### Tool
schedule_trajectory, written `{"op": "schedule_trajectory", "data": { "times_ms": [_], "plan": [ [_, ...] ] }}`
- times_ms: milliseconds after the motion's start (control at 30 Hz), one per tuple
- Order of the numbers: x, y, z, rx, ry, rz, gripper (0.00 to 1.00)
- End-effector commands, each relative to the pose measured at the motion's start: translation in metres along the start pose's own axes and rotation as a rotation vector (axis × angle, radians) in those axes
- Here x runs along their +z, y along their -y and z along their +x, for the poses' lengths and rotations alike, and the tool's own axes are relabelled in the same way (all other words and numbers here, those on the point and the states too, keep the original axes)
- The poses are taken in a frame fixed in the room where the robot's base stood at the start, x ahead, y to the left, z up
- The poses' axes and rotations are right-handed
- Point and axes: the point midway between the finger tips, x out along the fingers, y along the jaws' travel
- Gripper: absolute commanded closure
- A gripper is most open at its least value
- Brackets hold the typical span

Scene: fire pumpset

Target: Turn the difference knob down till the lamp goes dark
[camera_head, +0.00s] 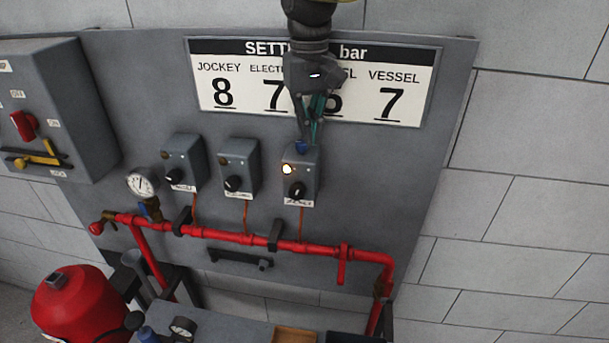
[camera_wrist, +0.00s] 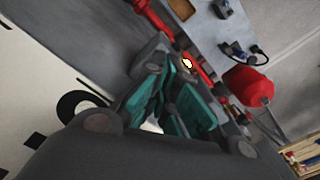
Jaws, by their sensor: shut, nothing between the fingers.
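The right-hand grey switch box (camera_head: 314,165) on the panel carries a lit lamp (camera_head: 287,169) and a black knob (camera_head: 297,190). A small blue piece (camera_head: 301,147), perhaps another knob, shows at the box's top. My gripper (camera_head: 305,138) points down onto that top, with its teal fingers shut and empty. Its tips are at or just above the blue piece; I cannot tell whether they touch. In the wrist view my gripper (camera_wrist: 172,88) hides most of the box top, and the lit lamp (camera_wrist: 187,63) shows beyond the fingertips. The labels are too small to read.
Two similar boxes with black knobs, a left one (camera_head: 184,160) and a middle one (camera_head: 239,167), stand to the left. A red pipe (camera_head: 225,236) runs below, with a gauge (camera_head: 142,183) at left. The settings sign (camera_head: 412,98) is behind my arm. The panel's right side is clear.

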Motion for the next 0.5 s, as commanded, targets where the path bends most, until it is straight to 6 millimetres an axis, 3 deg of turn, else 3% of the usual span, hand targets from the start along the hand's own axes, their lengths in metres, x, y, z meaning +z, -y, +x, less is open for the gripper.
{"op": "schedule_trajectory", "data": {
  "times_ms": [200,500],
  "plan": [
    [-0.001,0.001,-0.025,-0.001,-0.008,0.001,1.0],
    [-0.001,0.0,-0.033,-0.002,-0.009,0.001,1.0]
  ]
}}
